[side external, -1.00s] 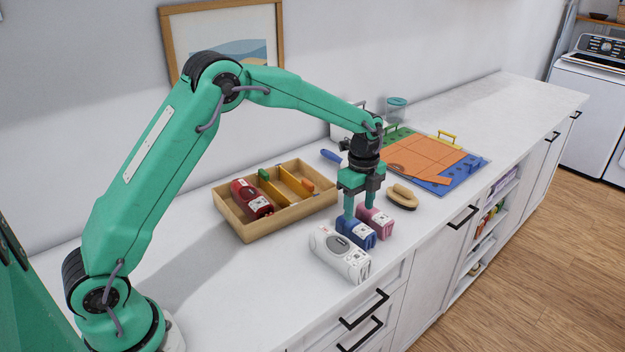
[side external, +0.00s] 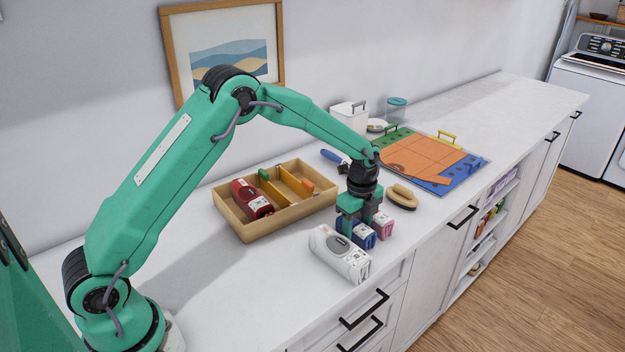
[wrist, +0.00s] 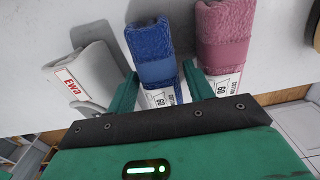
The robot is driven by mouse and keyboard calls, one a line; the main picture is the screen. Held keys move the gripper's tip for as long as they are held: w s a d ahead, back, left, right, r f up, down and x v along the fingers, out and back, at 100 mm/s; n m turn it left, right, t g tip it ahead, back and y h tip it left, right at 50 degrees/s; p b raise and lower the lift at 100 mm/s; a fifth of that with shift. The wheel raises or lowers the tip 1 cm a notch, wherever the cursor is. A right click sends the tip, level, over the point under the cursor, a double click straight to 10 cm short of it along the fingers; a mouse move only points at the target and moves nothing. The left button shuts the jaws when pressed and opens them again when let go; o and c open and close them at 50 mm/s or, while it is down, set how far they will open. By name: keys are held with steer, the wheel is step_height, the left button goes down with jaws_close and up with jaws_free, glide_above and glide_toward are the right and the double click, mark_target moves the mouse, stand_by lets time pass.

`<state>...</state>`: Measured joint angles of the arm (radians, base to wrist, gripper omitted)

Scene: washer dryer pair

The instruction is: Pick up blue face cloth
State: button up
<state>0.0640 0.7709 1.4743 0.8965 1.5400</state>
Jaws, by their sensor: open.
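The blue face cloth (side external: 361,236) is a rolled cloth with a white label, lying on the white counter between a white roll and a pink roll. In the wrist view the blue cloth (wrist: 152,50) runs between the two fingers of my gripper (wrist: 160,85). My gripper (side external: 358,222) is open and low over the cloth in the side view, its fingers partly hidden. One finger is on each side of the cloth, the right one in the narrow gap beside the pink roll. Contact with the cloth cannot be told.
The white roll (side external: 340,256) and the pink roll (side external: 381,224) lie close on either side. A wooden tray (side external: 240,232) with a red roll (side external: 250,199) and dividers stands behind. A brush (side external: 401,197) and a colourful board (side external: 430,160) lie farther right. The counter's front edge is near.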

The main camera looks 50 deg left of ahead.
mark_target(359, 226)
steer(key=shift+f, duration=0.7)
steer(key=c, duration=0.7)
steer(key=shift+c, duration=0.2)
steer(key=shift+r, duration=0.15)
steer(key=shift+r, duration=0.55)
steer(key=r, duration=0.3)
steer(key=shift+s+d+r, duration=0.1)
steer(key=shift+s+d, duration=0.1)
steer(key=shift+d, duration=0.15)
steer(key=s+d+r, duration=0.2)
steer(key=d, duration=0.1)
steer(key=s+d+r, duration=0.2)
steer(key=d, duration=0.1)
steer(key=s+d+r, duration=0.2)
steer(key=d, duration=0.1)
steer(key=shift+s+r, duration=0.1)
steer(key=shift+r, duration=0.1)
